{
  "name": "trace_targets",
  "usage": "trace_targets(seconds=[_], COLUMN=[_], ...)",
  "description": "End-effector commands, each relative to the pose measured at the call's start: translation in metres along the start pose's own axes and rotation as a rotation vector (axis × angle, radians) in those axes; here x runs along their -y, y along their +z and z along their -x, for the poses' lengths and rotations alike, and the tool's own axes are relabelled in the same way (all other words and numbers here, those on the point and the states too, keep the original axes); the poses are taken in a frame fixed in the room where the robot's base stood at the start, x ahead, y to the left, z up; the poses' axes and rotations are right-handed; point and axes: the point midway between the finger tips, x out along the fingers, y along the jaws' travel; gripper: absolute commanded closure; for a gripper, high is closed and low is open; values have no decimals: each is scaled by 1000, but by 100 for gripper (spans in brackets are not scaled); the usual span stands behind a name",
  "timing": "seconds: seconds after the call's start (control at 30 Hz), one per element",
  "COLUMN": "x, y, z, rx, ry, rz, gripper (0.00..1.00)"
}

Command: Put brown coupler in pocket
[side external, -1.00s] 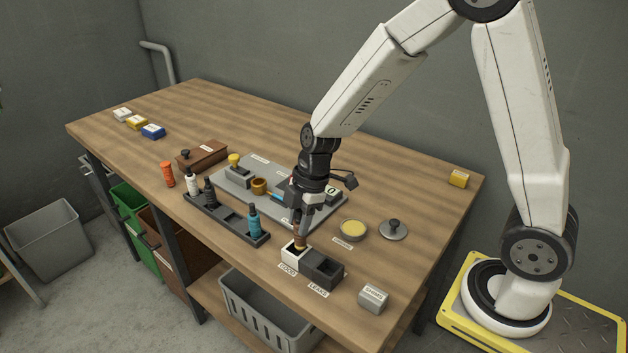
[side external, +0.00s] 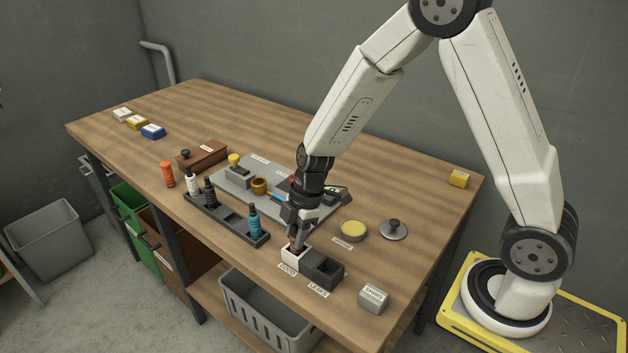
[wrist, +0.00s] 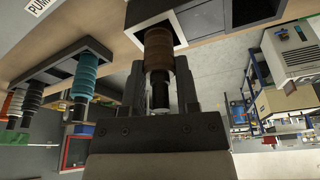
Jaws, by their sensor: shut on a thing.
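The brown coupler (wrist: 158,48) is a ridged brown cylinder with a black end, held between the two fingers of my gripper (wrist: 160,80). In the side view my gripper (side external: 297,240) points down over the white pocket (side external: 293,262) labelled GOOD. The coupler's lower end is at or inside that pocket's opening; its depth is hard to tell. In the wrist view the white pocket (wrist: 135,42) shows around the coupler's far end. The dark pocket (side external: 322,269) labelled LEAKS stands right beside the white one and looks empty.
A dark rack (side external: 222,222) with white, black and teal couplers stands to the left. A grey board (side external: 240,195) with small parts lies behind. A round yellow-topped tin (side external: 353,231), a grey lid (side external: 393,230) and a grey block (side external: 373,298) sit to the right.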

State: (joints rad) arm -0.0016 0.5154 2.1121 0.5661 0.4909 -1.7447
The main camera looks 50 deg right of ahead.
Motion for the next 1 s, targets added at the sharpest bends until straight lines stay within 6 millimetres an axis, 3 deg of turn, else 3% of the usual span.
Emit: trace_targets(seconds=[0.33,0.37,0.4,0.47,1.0], x=[0,0,0,0,0], y=[1,1,1,1,0], z=[-3,-3,-3,-3,4], rx=[0,-1,-1,0,-1], ry=[-1,-1,-1,-1,1], rz=[-2,-2,-1,-1,0], gripper=[100,55,42,26,26])
